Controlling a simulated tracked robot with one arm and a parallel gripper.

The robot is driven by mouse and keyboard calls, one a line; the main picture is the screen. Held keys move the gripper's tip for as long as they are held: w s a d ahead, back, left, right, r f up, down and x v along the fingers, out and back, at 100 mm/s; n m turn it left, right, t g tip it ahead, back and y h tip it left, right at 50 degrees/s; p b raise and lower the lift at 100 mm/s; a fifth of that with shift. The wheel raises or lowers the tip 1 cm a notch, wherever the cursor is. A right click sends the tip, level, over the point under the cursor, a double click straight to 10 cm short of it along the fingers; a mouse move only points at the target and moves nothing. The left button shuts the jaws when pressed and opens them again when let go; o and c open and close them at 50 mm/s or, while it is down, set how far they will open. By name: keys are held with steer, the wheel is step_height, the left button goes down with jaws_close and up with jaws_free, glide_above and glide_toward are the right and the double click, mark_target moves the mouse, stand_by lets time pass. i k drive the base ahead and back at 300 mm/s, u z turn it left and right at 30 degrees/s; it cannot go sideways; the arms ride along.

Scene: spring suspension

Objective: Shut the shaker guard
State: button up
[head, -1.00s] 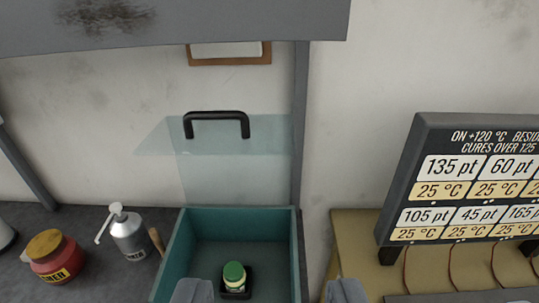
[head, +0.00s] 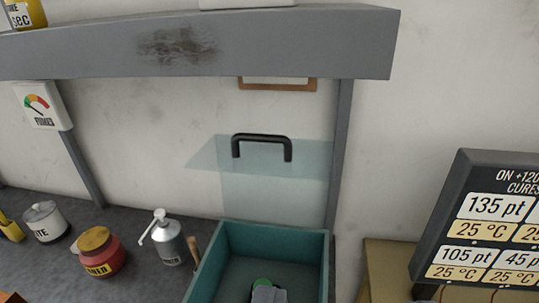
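The shaker guard (head: 275,190) is a clear, bluish panel with a black bar handle (head: 262,142). It stands raised at the back of the teal shaker box (head: 228,255), so the box is open on top. A green-lidded jar (head: 262,282) sits inside the box, mostly hidden behind my gripper's left finger. My gripper (head: 345,299) shows only at the bottom edge, low and in front of the guard. Its fingertips are wide apart, the right one barely in frame, with nothing seen between them.
A grey shelf (head: 290,55) runs above the guard, with a post (head: 340,150) just right of it. A pump bottle (head: 168,240) and red jar (head: 98,252) stand left of the box. A dark sign board (head: 470,200) stands at the right.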

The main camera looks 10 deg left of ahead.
mark_target(274, 139)
steer(key=z, duration=1.65)
steer(key=k, duration=1.25)
steer(key=u, duration=1.55)
steer(key=i, duration=1.05)
steer(key=u, duration=0.05)
